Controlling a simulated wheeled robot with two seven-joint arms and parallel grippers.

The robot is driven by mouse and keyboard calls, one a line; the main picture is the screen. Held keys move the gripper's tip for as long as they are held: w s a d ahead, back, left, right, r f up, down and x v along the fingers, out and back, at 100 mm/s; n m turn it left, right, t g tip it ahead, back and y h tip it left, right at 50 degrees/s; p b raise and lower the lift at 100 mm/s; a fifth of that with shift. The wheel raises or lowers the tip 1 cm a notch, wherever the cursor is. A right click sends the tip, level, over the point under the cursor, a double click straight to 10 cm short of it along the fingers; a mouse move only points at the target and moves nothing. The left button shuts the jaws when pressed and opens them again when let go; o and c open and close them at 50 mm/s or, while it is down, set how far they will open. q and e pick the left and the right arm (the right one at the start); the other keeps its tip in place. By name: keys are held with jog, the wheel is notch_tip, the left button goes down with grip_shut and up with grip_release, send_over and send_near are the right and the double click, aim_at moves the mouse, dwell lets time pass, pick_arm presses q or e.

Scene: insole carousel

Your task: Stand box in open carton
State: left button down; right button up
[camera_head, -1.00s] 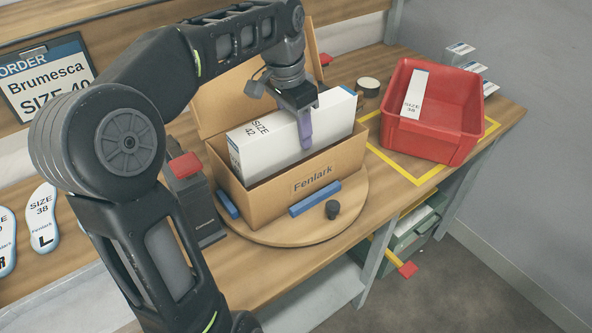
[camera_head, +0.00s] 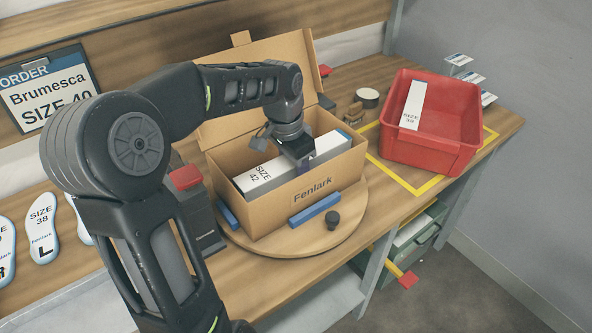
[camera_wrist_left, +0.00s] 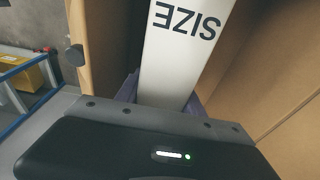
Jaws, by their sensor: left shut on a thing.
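The open carton (camera_head: 318,200), brown and marked Fenlark, stands on a round wooden turntable (camera_head: 285,246) with its lid raised at the back. A white box (camera_head: 258,178) marked SIZE 42 stands on its long edge inside the carton, its top a little below or near the rim. My left gripper (camera_head: 305,168) reaches down into the carton and is shut on the box. In the left wrist view the box (camera_wrist_left: 183,50) runs between the purple finger pads, with carton walls on both sides. Its lower part is hidden. My right gripper is not in view.
A red bin (camera_head: 432,143) holding a SIZE 38 box (camera_head: 413,104) stands to the right inside yellow tape. An order sheet (camera_head: 48,88) and insoles (camera_head: 42,228) are at the left. A dark knob (camera_head: 332,218) sits on the turntable's front.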

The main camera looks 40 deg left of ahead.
pick_arm(q)
jog(key=shift+f, duration=0.15)
jog(key=c, duration=0.7)
grip_release()
jog(key=r, duration=0.4)
jog(key=s+r, duration=0.1)
jog(key=r, duration=0.7)
jog(key=shift+s+a+r, duration=0.1)
jog(key=shift+s+a, duration=0.15)
jog(key=shift+s, duration=0.1)
